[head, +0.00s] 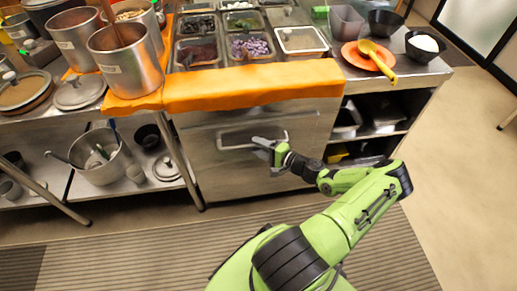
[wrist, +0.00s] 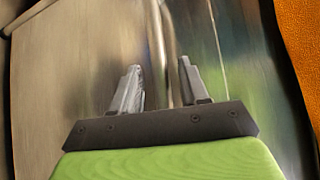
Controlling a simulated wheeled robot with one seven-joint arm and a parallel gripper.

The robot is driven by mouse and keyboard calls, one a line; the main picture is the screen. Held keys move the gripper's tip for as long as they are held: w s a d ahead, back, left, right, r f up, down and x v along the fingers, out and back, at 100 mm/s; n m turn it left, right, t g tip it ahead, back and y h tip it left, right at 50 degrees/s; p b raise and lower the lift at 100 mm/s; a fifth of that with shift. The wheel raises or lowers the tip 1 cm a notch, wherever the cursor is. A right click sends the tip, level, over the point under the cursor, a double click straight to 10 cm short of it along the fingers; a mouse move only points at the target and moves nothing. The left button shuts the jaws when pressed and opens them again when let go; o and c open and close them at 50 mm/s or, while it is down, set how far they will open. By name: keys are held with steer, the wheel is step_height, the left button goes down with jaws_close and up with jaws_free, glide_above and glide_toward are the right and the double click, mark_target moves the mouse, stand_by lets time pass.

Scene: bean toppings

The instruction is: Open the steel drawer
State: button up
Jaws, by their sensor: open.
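The steel drawer (head: 215,166) is a brushed metal front under the counter's orange edge, and it looks shut. Its handle (head: 236,147) is a long horizontal bar frame in the upper part of the front. My gripper (head: 264,148) is at the right half of the handle in the head view. I cannot tell whether a finger touches the bar.
An orange cloth (head: 255,85) hangs over the counter edge just above the drawer. Topping trays and steel pots (head: 127,58) stand on the counter. Open shelves lie on both sides. The floor in front has a striped mat (head: 130,262) and is clear.

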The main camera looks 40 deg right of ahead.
steer(key=shift+w+a, duration=0.1)
steer(key=shift+w, duration=0.2)
steer(key=shift+c, duration=0.3)
jaws_close()
